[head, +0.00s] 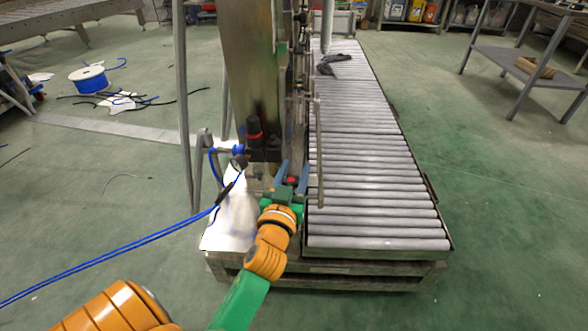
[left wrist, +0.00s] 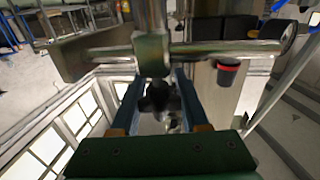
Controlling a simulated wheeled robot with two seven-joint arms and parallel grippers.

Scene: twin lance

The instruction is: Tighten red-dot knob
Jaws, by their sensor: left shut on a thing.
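My left gripper (head: 292,173) reaches up from the bottom of the head view to the lower part of the steel machine. Its two blue fingers stand on either side of a small knob with a red dot (head: 291,180). In the left wrist view the fingers (left wrist: 160,95) are closed about a dark lobed knob (left wrist: 159,98), which sits below a metal rod clamp. The red dot cannot be made out in that view. The knob's far side is hidden. My right gripper is not in view.
A roller conveyor (head: 375,190) lies to the right. A horizontal metal rod (left wrist: 215,49) and its clamp (left wrist: 151,52) are close above the fingers.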

